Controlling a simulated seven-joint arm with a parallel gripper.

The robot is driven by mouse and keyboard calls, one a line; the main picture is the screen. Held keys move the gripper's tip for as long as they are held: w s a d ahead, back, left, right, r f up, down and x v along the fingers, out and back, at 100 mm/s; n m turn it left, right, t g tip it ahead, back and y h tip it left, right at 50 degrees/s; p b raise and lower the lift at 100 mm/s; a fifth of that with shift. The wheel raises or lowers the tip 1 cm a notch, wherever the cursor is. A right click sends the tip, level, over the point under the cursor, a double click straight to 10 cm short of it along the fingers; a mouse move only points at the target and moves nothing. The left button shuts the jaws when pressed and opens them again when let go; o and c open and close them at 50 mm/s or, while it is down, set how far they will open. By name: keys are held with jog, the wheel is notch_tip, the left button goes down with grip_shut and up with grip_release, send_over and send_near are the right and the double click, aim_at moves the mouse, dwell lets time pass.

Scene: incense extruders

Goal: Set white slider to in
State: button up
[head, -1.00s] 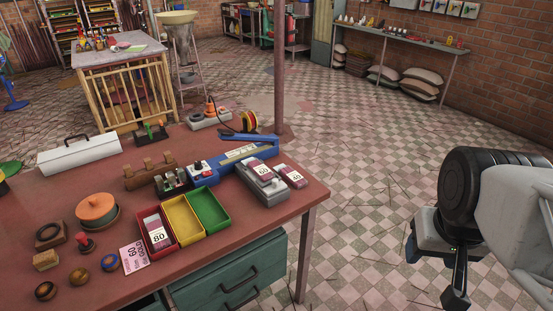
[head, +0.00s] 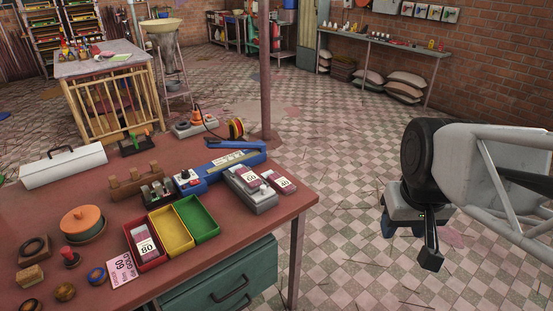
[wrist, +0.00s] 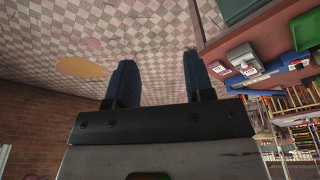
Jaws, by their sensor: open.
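A small dark switch box with pale upright levers (head: 157,191) stands on the red workbench, just left of a blue device (head: 187,181) with a pale panel and a dark knob. The white slider is too small to pick out with certainty; it may be one of these pale levers, and I cannot read its position. My gripper (head: 403,227) hangs over the floor, well to the right of the bench and far from these boxes. In the wrist view my gripper (wrist: 161,82) has its two dark blue fingers apart, with nothing between them.
The workbench (head: 240,215) carries red, yellow (head: 172,229) and green trays, a grey tool (head: 250,190), an orange-lidded pot (head: 82,221) and a white toolbox (head: 63,165). A post (head: 265,75) rises behind it. The floor between bench and gripper is clear.

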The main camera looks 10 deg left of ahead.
jog(key=w+a+n, duration=0.3)
jog(key=w+a, duration=0.2)
jog(key=w, duration=0.5)
jog(key=n+g, duration=0.2)
jog(key=n, duration=0.6)
send_over(263, 186)
jog(key=f, duration=1.3)
jog(key=shift+s+d, duration=0.25)
jog(key=shift+d, duration=0.05)
jog(key=shift+w+a+f, duration=0.2)
jog(key=shift+a+f, duration=0.05)
jog(key=shift+a, duration=0.1)
jog(key=shift+f, duration=0.1)
jog(key=shift+f, duration=3.8)
grip_shut()
